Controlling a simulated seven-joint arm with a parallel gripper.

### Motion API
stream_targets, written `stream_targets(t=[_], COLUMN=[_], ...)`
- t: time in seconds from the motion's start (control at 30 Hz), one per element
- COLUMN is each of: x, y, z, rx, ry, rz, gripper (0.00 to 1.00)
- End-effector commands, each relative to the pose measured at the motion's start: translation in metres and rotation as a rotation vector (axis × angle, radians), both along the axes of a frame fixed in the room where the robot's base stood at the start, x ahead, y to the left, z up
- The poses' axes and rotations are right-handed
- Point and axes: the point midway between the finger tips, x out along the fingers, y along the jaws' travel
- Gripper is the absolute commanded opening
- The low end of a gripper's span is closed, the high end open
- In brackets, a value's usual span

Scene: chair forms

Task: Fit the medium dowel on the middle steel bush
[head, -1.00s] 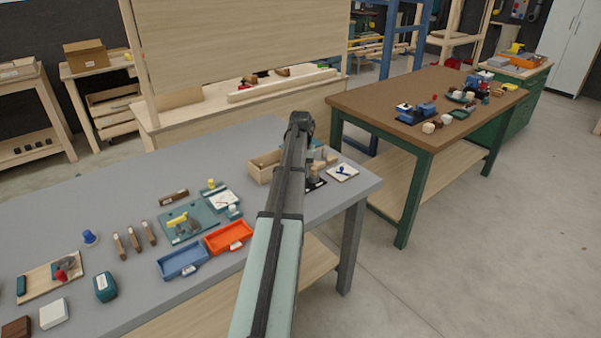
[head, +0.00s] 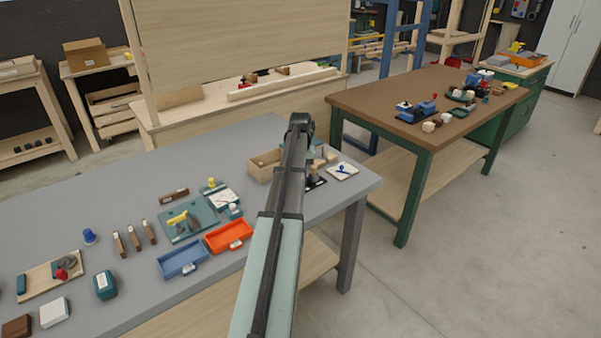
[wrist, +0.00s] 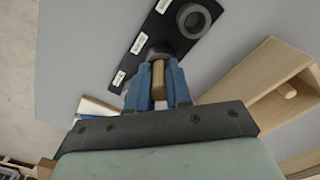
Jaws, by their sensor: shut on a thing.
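In the wrist view, my gripper (wrist: 158,70) has its blue fingers closed on a wooden dowel (wrist: 158,82). The dowel's far end is at the middle steel bush (wrist: 160,51) on a black labelled plate (wrist: 129,61). The dowel overlaps the bush's near edge in this view, and I cannot tell whether its end is inside or only above it. A larger steel bush (wrist: 193,18) on the same plate stands open and empty. The fingers hide the plate's near part. In the head view my arm hides the gripper and dowel; only the plate's edge (head: 317,184) shows.
A wooden box (wrist: 275,85) stands close to the right of my gripper in the wrist view, with a wooden piece inside. In the head view a white tile with a blue item (head: 343,171) lies right of the plate. An orange tray (head: 228,236) is left of my arm.

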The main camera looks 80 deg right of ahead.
Motion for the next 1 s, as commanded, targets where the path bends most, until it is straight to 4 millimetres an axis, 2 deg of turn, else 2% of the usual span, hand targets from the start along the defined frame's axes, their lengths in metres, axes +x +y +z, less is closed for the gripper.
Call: stream_targets(t=[0.43, 1.0], x=[0.0000, 0.0000], y=[0.0000, 0.0001], z=[-0.0008, 0.0080], rx=[0.000, 0.000], ry=[0.000, 0.000], rz=[0.000, 0.000], gripper=[0.00, 0.00])
